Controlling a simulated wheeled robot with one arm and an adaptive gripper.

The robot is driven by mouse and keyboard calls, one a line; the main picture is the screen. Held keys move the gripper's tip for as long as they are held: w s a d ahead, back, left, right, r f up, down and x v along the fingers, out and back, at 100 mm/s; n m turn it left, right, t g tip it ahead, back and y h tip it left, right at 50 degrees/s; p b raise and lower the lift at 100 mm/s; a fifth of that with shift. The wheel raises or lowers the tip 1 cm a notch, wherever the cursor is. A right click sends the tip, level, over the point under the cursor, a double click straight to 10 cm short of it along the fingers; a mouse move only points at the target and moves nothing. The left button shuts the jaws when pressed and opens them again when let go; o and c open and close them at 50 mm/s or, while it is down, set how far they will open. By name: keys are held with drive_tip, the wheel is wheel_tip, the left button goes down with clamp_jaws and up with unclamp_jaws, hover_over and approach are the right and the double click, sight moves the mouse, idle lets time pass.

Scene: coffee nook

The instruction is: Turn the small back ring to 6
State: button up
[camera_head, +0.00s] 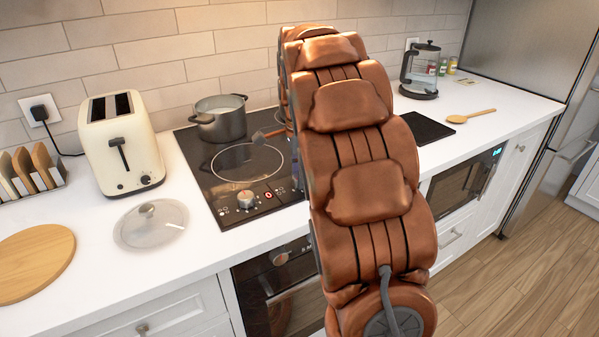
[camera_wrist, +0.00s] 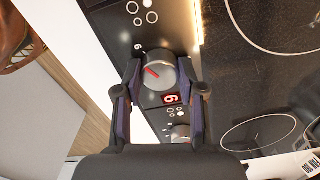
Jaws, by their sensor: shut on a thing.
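The black cooktop (camera_head: 215,170) is set in the white counter. In the wrist view, my gripper (camera_wrist: 160,80) is shut on a round grey knob (camera_wrist: 160,68) with a red pointer line that points up and left. A red lit digit (camera_wrist: 171,99) shows beside the knob; it reads as a 6 or a 9, hard to tell at this tilt. A printed 6 (camera_wrist: 137,47) is near the knob's upper left. My arm hides the gripper and the held knob in the head view.
A grey pot (camera_head: 220,120) stands on the back left of the cooktop. A glass lid (camera_head: 151,224), a toaster (camera_head: 120,150) and a round wooden board (camera_head: 35,262) are to the left. A glass jug (camera_head: 420,72) and wooden spoon (camera_head: 470,116) are to the right.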

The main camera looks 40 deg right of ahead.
idle(0.4)
drive_tip(key=o, duration=1.1)
drive_tip(key=shift+o, duration=0.2)
wheel_tip(320, 180, up, 12)
idle(0.6)
drive_tip(key=shift+a, duration=0.1)
